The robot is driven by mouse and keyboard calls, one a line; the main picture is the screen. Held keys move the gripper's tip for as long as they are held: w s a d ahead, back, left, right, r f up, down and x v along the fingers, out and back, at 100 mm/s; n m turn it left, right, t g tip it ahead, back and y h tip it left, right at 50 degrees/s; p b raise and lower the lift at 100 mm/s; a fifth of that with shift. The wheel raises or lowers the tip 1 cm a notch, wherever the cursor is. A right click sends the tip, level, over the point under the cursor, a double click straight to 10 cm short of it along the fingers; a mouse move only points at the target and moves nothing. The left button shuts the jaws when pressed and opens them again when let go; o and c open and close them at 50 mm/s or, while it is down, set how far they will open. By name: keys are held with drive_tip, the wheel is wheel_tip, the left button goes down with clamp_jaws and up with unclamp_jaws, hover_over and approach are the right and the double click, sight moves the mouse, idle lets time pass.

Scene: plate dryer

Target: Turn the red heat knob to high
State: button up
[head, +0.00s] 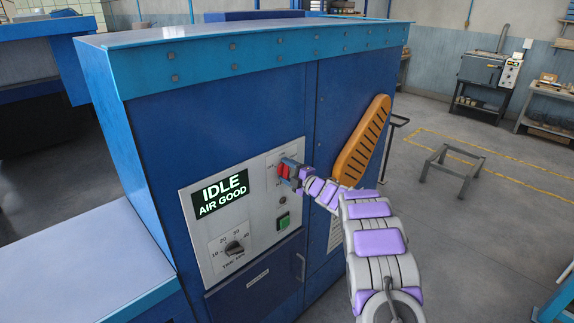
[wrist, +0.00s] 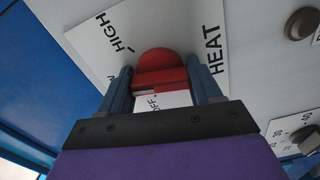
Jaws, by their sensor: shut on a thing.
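The red heat knob (wrist: 162,68) sits on a white label plate marked HEAT, HIGH and OFF in the wrist view. In the head view the red knob (head: 285,171) shows at the top right of the grey control panel (head: 206,256), partly hidden by my gripper. My gripper (wrist: 165,88) has its two blue-grey fingers on either side of the knob and is shut on it. It also shows in the head view (head: 290,172), reaching in from the right. I cannot tell which mark the knob points at.
A display (head: 222,193) reads IDLE, AIR GOOD. Below it are a black timer knob (head: 234,247) and a green button (head: 283,221).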

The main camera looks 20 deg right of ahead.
drive_tip(key=m+p, duration=0.5)
drive_tip(key=shift+m, duration=0.3)
drive_tip(key=m+p, duration=0.1)
drive_tip(key=m, duration=0.1)
drive_tip(key=m+p, duration=0.1)
drive_tip(key=p, duration=0.1)
drive_tip(key=shift+f+m, duration=0.2)
drive_tip(key=shift+m, duration=0.2)
drive_tip(key=shift+s+f+m, duration=0.1)
drive_tip(key=shift+f+m, duration=0.1)
drive_tip(key=shift+m, duration=0.1)
